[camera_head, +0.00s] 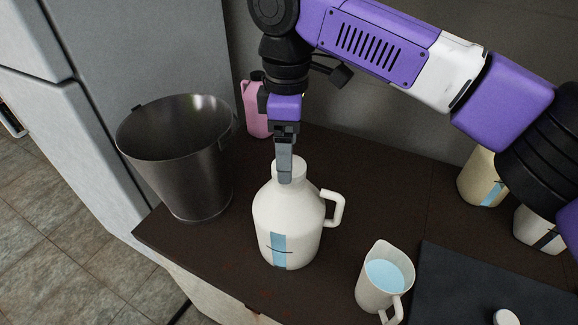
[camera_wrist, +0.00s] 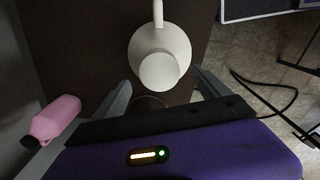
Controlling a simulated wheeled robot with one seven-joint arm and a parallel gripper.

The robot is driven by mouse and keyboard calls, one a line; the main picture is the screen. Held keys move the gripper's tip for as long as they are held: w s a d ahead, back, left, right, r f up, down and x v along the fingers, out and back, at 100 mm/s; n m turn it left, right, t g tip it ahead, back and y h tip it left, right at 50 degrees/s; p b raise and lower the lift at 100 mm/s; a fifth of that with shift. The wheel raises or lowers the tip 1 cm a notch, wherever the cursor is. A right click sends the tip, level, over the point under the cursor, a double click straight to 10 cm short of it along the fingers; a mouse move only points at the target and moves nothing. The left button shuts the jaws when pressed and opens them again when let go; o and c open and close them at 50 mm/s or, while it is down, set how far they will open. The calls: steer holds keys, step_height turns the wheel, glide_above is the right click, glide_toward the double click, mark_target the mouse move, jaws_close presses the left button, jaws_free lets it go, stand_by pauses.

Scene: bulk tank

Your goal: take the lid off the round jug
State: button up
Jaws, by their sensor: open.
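The round jug (camera_head: 287,225) is white with a blue stripe on its front and a handle on its right. It stands upright on the dark counter. Its white lid (camera_head: 297,168) is on top of the neck. My gripper (camera_head: 285,178) is above the jug, with its fingers pointing down at the lid and partly hiding it. In the wrist view the lid (camera_wrist: 160,71) lies just ahead of and between the two spread fingers of my gripper (camera_wrist: 162,90), with gaps at both sides. The gripper is open and holds nothing.
A metal bucket (camera_head: 180,160) stands left of the jug. A pink bottle (camera_head: 256,108) is behind it. A pitcher (camera_head: 378,295) of light blue liquid stands at front right, beside a dark mat (camera_head: 455,290). Pale containers (camera_head: 482,178) stand at the far right.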

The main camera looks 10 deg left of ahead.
steer(key=shift+f, duration=1.35)
steer(key=c, duration=1.4)
